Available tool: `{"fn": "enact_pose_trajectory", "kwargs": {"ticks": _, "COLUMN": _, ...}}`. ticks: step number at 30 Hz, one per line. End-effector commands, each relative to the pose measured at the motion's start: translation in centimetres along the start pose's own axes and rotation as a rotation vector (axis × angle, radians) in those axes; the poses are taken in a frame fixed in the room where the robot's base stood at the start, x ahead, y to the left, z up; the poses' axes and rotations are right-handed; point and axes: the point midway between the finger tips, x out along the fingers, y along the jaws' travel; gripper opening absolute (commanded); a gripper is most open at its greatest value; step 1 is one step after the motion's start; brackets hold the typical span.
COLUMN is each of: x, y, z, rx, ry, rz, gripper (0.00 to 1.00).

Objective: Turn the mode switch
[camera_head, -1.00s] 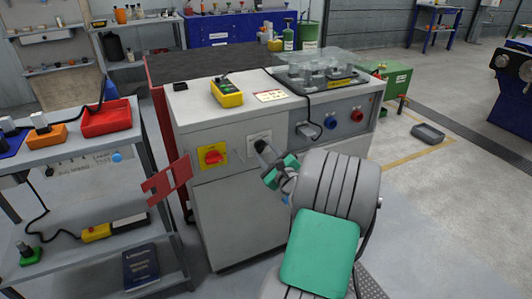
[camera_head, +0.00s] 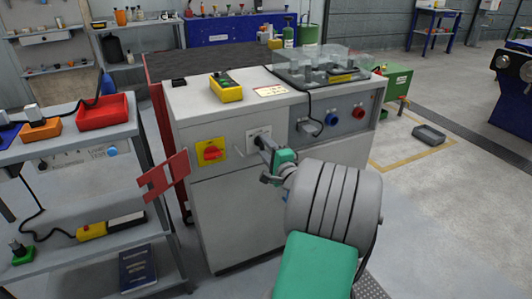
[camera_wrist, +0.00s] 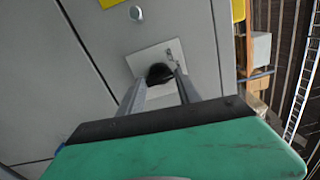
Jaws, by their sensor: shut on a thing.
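The mode switch is a small black knob on a white plate on the grey cabinet's front. In the wrist view the knob (camera_wrist: 158,73) sits between my two finger ends, in front of its plate (camera_wrist: 149,57). My gripper (camera_wrist: 162,84) is shut on the knob, one finger on each side. In the head view my gripper (camera_head: 264,146) reaches the white plate (camera_head: 257,136) from the right. The fingers hide most of the knob there, and its pointing direction cannot be read.
A red rotary switch (camera_head: 211,152) on a yellow plate sits left of the mode switch. A blue socket (camera_head: 332,121) and a red socket (camera_head: 358,113) are to the right. A red slotted tag (camera_head: 164,175) stands out at left, near a shelf cart (camera_head: 70,146).

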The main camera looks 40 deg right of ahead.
Motion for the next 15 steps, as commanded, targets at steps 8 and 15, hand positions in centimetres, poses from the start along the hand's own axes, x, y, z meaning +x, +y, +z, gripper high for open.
{"fn": "enact_pose_trajectory", "kwargs": {"ticks": 8, "x": 0.01, "y": 0.39, "z": 0.01, "rx": -0.261, "ry": -0.001, "rz": -0.002, "gripper": 0.00}}
{"fn": "enact_pose_trajectory", "kwargs": {"ticks": 15, "x": 0.00, "y": 0.42, "z": 0.02, "rx": -0.473, "ry": -0.001, "rz": -0.001, "gripper": 0.00}}
